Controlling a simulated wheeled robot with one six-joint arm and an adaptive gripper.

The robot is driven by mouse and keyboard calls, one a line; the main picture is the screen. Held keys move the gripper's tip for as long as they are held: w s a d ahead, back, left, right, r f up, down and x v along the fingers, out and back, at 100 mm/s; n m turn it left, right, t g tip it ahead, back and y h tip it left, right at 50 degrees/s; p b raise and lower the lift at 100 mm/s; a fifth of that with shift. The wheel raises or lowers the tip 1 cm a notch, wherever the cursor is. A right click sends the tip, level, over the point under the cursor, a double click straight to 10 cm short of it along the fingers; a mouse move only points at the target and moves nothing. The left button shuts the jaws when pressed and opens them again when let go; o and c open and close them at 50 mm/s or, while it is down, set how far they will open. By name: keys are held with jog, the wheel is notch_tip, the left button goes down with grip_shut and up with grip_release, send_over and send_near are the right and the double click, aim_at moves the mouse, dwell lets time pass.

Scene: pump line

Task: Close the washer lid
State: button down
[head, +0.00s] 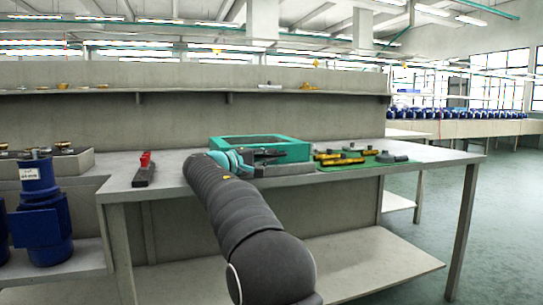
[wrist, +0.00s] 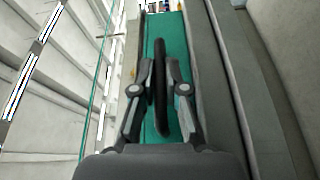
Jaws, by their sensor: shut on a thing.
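The washer (head: 285,169) stands on the grey workbench as a low grey body with a teal-framed panel, which looks like its lid (head: 262,138), raised at the back. The lid's teal surface also shows in the wrist view (wrist: 177,40). A dark bar, which looks like the lid handle (wrist: 160,65), runs lengthwise in front of it. My gripper (wrist: 160,85) has its fingers on both sides of this bar and is shut on it. In the head view my gripper (head: 268,154) is at the front of the washer, and my arm hides part of it.
A green mat (head: 352,164) with yellow-handled tools and grey parts lies right of the washer. Blue pumps (head: 41,210) stand at far left. A shelf (head: 190,92) runs behind.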

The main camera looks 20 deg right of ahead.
jog(key=shift+f, duration=0.75)
jog(key=c, duration=1.5)
grip_release()
jog(key=shift+r, duration=0.2)
jog(key=shift+a, duration=0.15)
jog(key=v, duration=1.1)
jog(key=shift+s+a+r, duration=0.1)
jog(key=shift+a, duration=0.3)
